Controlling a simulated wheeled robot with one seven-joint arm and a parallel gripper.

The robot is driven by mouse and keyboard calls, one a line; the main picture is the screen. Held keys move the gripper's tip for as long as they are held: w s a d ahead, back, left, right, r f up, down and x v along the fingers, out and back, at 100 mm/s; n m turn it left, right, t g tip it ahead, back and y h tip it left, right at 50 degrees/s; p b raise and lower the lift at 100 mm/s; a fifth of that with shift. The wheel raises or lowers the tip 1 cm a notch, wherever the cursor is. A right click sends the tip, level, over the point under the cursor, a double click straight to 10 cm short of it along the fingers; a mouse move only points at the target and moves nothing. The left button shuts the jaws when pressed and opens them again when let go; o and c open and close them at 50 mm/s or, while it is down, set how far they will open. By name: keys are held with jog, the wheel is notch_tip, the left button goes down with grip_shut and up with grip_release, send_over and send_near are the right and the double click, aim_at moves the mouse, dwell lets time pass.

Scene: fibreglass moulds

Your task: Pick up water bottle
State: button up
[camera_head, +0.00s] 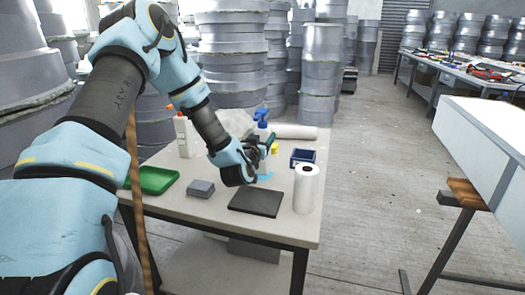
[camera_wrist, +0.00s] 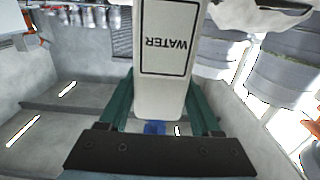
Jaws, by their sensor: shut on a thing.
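The water bottle is white with a black-framed label reading WATER, upside down in the wrist view (camera_wrist: 165,60). My gripper (camera_wrist: 158,108) is shut on it, with a dark green finger along each side. In the head view my gripper (camera_head: 264,146) is over the rear middle of the table. A blue spray top (camera_head: 262,115) shows just behind and above the gripper there. Most of the bottle's body is hidden by my wrist and fingers in that view. I cannot tell whether its base touches the table.
The table (camera_head: 170,211) holds a green tray (camera_head: 152,180), a grey box (camera_head: 201,188), a dark flat slab (camera_head: 256,202), a white paper roll (camera_head: 306,190), a blue bin (camera_head: 302,157) and a white bottle with an orange tip (camera_head: 184,136). Grey mould stacks stand behind.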

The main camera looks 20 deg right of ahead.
grip_shut()
jog(key=shift+r, duration=0.1)
